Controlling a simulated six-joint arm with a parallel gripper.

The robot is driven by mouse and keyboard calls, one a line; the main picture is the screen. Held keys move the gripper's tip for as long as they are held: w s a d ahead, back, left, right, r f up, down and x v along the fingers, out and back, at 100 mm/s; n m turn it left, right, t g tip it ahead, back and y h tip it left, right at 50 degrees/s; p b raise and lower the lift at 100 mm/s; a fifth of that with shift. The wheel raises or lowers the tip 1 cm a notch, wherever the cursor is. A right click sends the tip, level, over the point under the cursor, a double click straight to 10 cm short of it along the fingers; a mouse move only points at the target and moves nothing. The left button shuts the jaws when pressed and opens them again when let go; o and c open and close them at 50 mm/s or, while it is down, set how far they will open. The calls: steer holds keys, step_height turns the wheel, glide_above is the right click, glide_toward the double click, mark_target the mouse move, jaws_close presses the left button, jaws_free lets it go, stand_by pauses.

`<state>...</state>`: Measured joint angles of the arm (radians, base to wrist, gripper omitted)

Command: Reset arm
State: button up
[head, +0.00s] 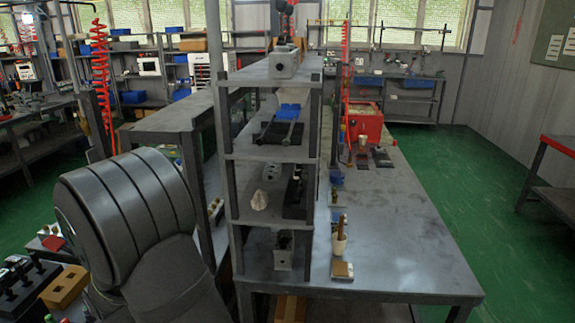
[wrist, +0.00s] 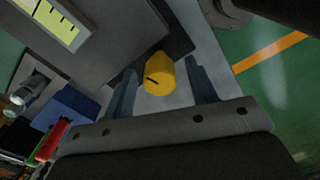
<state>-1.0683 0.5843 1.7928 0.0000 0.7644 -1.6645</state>
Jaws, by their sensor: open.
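In the wrist view, my gripper (wrist: 160,66) is open, with its two dark fingers apart. A yellow round knob (wrist: 158,80) with a short dark mark shows in the gap between the fingers, and gaps are visible on both sides of it. It sits beside a dark grey block (wrist: 110,35). How far the knob lies beyond the fingertips I cannot tell. My gripper is not visible in the head view, where my own arm link fills the lower left.
In the head view, a grey shelf rack (head: 275,152) stands in the middle, beside a long workbench (head: 400,240) with a red box (head: 365,121). Much of that benchtop is clear. In the wrist view, a blue object (wrist: 75,105) and a yellow scale panel (wrist: 58,22) lie left.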

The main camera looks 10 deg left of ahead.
step_height(320, 180, up, 17)
step_height(320, 180, down, 17)
steer(key=shift+f, duration=0.15)
steer(key=shift+n, duration=0.4)
steer(key=n, duration=0.4)
steer(key=shift+r+n, duration=0.2)
steer(key=shift+n, duration=0.2)
step_height(320, 180, up, 15)
steer(key=shift+f, duration=0.2)
stand_by(0.8)
